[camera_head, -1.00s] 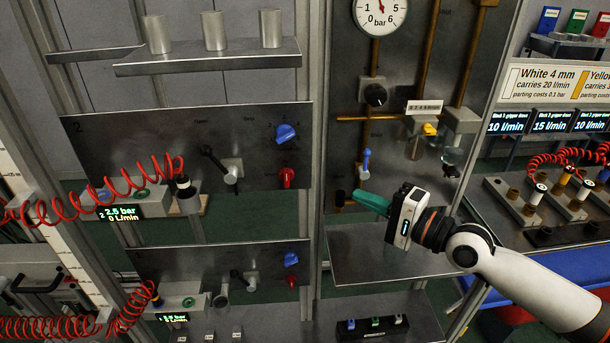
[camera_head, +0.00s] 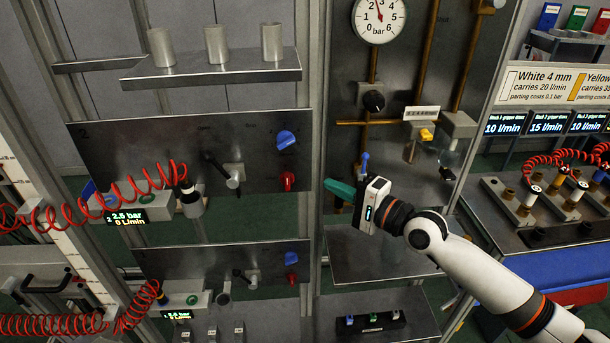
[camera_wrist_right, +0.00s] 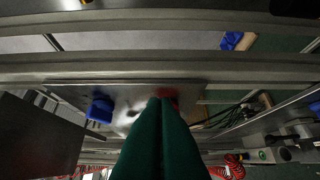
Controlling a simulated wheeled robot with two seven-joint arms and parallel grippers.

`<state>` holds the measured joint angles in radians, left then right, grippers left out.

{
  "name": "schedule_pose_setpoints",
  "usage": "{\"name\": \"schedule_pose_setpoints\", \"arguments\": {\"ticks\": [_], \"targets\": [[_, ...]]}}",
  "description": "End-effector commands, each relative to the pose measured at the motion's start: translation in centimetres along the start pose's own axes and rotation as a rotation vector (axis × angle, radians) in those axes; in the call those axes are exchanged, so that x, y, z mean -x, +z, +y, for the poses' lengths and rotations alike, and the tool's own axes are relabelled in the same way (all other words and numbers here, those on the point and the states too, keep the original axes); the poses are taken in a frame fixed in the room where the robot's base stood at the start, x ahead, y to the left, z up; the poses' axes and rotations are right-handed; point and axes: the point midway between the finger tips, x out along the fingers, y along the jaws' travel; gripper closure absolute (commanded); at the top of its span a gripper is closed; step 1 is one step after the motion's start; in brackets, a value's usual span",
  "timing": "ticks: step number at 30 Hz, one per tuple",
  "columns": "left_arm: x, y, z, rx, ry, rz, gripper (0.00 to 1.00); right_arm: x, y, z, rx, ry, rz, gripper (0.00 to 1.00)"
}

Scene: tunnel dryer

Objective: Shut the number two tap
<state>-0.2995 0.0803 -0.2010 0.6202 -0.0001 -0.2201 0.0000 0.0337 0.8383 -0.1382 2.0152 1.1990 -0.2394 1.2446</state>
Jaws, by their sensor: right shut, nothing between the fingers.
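The panel marked 2 (camera_head: 130,150) is the upper panel at left in the head view. It carries a black lever (camera_head: 214,163) on a pale valve body (camera_head: 233,175), a blue knob (camera_head: 286,139) and a red knob (camera_head: 288,181). The label wording by these fittings is too small to read. My right gripper (camera_head: 328,185) is shut and empty, its green fingers pointing left, apart from the red knob. In the right wrist view, the fingers (camera_wrist_right: 160,125) partly cover the red knob (camera_wrist_right: 172,94), and the blue knob (camera_wrist_right: 100,108) is to their left. My left gripper is not in view.
An upright metal post (camera_head: 313,120) stands between panel 2 and the gauge panel. A small blue lever (camera_head: 364,161) is close behind my right gripper. A coiled red hose (camera_head: 100,213) hangs at left. A similar panel (camera_head: 215,262) lies below.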

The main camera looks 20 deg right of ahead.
Motion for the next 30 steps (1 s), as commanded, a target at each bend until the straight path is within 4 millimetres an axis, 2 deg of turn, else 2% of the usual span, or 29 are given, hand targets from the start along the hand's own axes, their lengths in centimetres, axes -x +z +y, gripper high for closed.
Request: {"name": "schedule_pose_setpoints", "arguments": {"ticks": [1, 5, 7, 12, 18, 30], "targets": [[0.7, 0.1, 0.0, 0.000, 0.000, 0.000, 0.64, -1.1, -0.1, 0.6, -0.001, 0.005, 0.001, 1.00], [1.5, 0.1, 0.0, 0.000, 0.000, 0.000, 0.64, -3.5, -0.1, 0.5, -0.001, 0.003, 0.001, 1.00], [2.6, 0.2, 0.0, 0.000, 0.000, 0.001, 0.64, -4.2, -0.9, 0.6, -0.005, 0.001, 0.003, 1.00], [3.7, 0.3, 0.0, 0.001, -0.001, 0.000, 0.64, -5.5, -2.3, 0.3, -0.002, 0.000, 0.002, 1.00], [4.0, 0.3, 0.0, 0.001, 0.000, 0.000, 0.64, -6.1, -2.9, 0.1, 0.001, -0.001, 0.001, 1.00], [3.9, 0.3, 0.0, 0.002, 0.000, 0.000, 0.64, -6.3, -2.7, 0.0, 0.001, 0.000, 0.001, 1.00]]}}
